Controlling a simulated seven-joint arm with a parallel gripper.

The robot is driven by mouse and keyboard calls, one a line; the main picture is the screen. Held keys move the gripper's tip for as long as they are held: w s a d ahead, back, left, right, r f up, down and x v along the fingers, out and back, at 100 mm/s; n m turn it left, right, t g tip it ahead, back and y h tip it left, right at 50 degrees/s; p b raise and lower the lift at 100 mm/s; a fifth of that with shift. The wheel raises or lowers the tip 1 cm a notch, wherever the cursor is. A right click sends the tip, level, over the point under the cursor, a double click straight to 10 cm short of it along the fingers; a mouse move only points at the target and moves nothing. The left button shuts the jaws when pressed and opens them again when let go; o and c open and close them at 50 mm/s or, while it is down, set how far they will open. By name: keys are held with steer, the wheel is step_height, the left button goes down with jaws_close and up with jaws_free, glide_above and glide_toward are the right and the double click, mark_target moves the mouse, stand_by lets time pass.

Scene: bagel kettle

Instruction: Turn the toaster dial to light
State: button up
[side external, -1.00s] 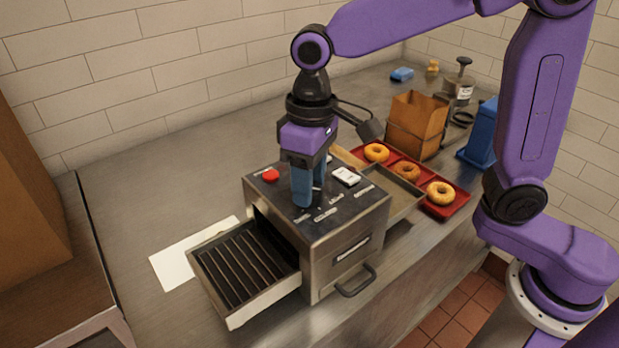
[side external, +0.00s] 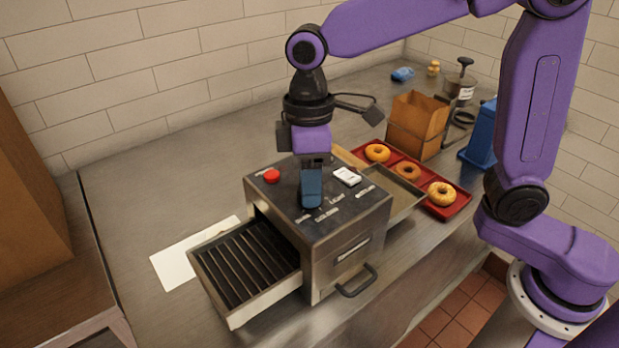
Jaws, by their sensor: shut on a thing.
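The toaster (side external: 345,225) is a steel box with a dark top panel carrying a red button (side external: 271,176), a white switch (side external: 347,176) and white printed labels. A label that seems to read LIGHT (side external: 337,199) is on the panel, right of my fingers. My gripper (side external: 312,203) points down over the middle of the panel, its blue fingers shut on the dial. The fingers hide the dial, so I cannot see which way its pointer faces.
A slatted tray (side external: 243,265) sticks out at the toaster's left. A red tray (side external: 447,209) with bagels, a paper bag (side external: 417,122) and a blue object (side external: 481,135) stand to the right. White paper (side external: 172,267) lies on the counter, whose left part is clear.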

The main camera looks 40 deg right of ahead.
steer(key=o, duration=1.1)
steer(key=shift+c, duration=0.2)
step_height(320, 180, up, 18)
steer(key=shift+w+d+f, duration=0.25)
steer(key=shift+w+d, duration=0.05)
steer(key=shift+w, duration=0.15)
steer(key=shift+f, duration=0.1)
steer(key=s+d+f+n, duration=0.1)
steer(key=s+d+f, duration=1.8)
steer(key=f, duration=0.2)
steer(key=shift+s+f+t, duration=0.25)
steer(key=shift+f+t, duration=0.05)
steer(key=shift+t, duration=0.1)
